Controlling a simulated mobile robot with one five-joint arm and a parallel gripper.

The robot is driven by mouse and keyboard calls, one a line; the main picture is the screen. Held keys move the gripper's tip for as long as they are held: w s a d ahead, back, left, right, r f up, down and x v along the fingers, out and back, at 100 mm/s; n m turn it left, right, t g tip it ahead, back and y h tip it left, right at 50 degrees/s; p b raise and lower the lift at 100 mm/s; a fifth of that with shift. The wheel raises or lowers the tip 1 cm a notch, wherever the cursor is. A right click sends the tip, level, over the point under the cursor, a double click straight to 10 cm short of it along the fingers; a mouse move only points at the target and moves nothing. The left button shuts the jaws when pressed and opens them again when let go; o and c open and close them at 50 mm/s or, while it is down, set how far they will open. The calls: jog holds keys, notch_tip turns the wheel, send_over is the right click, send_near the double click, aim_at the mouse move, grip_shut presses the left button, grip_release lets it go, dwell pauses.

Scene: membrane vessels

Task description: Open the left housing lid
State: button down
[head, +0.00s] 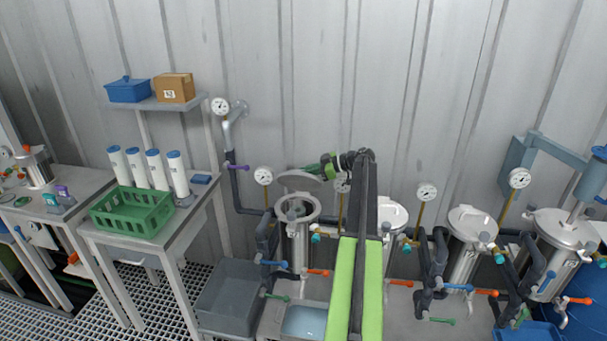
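The left housing (300,243) is a steel cylinder standing left of my arm. Its round top is uncovered, and a dark opening shows inside the rim. Its grey lid (297,181) is raised and tilted up behind the opening. My gripper (310,169) is at the upper right edge of the lid, at the end of my green and black arm. The fingertips are small and partly lost against the lid, so I cannot tell whether they touch it or are open or shut.
A second housing (394,214) stands partly hidden behind my arm, and another closed housing (472,222) is further right. Gauges and pipes with coloured valve handles surround them. A grey bin (232,294) and a table with a green crate (132,213) are left.

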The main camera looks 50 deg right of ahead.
jog(key=shift+w+a+r, duration=0.1)
jog(key=shift+w, duration=0.2)
jog(key=c, duration=1.7)
grip_release()
jog(key=shift+s, duration=0.15)
jog(key=shift+p+v, duration=3.25)
jog(key=shift+v, duration=5.4)
jog(key=shift+c, duration=0.4)
